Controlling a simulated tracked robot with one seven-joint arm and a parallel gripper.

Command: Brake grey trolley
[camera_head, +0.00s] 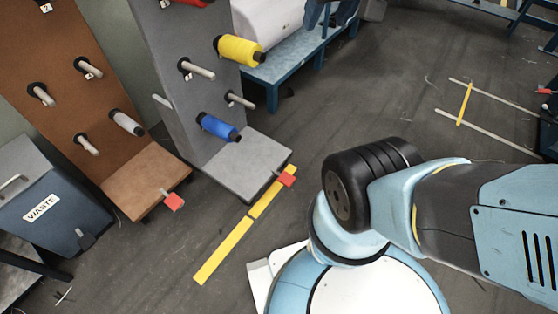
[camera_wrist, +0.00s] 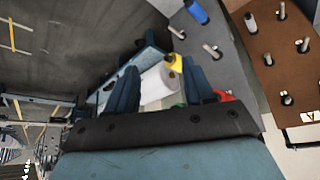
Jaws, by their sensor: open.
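The grey trolley (camera_head: 236,163) stands left of centre in the head view, with an upright pegged panel and a low base. It carries a yellow spool (camera_head: 238,50) and a blue spool (camera_head: 217,127); other pegs are bare. A red pedal (camera_head: 287,179) sticks out at its base's front corner; I cannot tell whether it is pressed. The wrist view shows the grey panel (camera_wrist: 222,60) tilted, behind and right of my gripper (camera_wrist: 162,88). My gripper is open, with nothing seen between its dark blue fingers except background. The pedal is not visible in the wrist view.
A brown trolley (camera_head: 145,178) with its own red pedal (camera_head: 173,201) stands left of the grey one. A waste bin (camera_head: 45,205) is at far left. A white roll (camera_head: 270,20) rests on a blue frame (camera_head: 295,62) behind. Yellow floor tape (camera_head: 222,251) lies in front; floor at centre is clear.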

